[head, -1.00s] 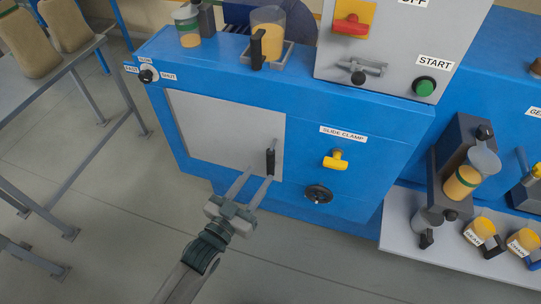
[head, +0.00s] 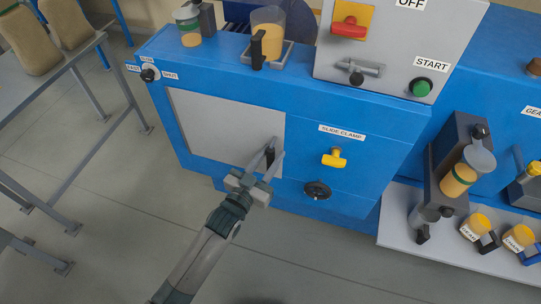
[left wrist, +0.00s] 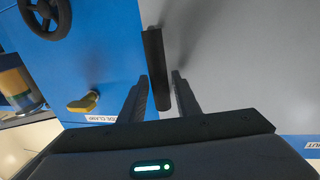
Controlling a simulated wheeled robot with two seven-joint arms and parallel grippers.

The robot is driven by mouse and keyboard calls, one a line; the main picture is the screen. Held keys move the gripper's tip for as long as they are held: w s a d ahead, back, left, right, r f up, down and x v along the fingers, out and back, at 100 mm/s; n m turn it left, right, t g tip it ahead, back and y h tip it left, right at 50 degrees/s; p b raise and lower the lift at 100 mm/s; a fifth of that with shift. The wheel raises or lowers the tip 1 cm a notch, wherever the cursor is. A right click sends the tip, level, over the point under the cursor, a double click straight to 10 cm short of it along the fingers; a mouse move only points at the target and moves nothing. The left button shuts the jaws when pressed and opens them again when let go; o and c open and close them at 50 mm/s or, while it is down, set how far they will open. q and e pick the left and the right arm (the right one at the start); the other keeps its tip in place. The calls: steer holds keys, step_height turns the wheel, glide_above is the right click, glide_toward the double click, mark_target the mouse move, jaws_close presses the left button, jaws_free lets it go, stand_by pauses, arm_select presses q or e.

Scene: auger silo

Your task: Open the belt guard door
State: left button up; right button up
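The belt guard door is a grey panel (head: 215,125) in the front of the blue machine; it looks shut, flush with the frame. Its black upright bar handle (head: 270,156) is near the door's right edge. My left gripper (head: 267,160) is at the handle in the head view, partly covering it. In the left wrist view, the black handle (left wrist: 156,72) stands between the two fingers of my left gripper (left wrist: 160,92). The fingers are open, with a gap visible on the left side; contact on the right is unclear. My right gripper is not in view.
Right of the door are a yellow slide clamp knob (head: 334,158) and a black handwheel (head: 317,190). A control box (head: 395,50) with a red switch and green button stands above. A grey shelf (head: 400,232) with jars is at right, a bench (head: 60,75) at left.

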arm_select(q)
jaws_close()
steer(key=shift+s, duration=0.1)
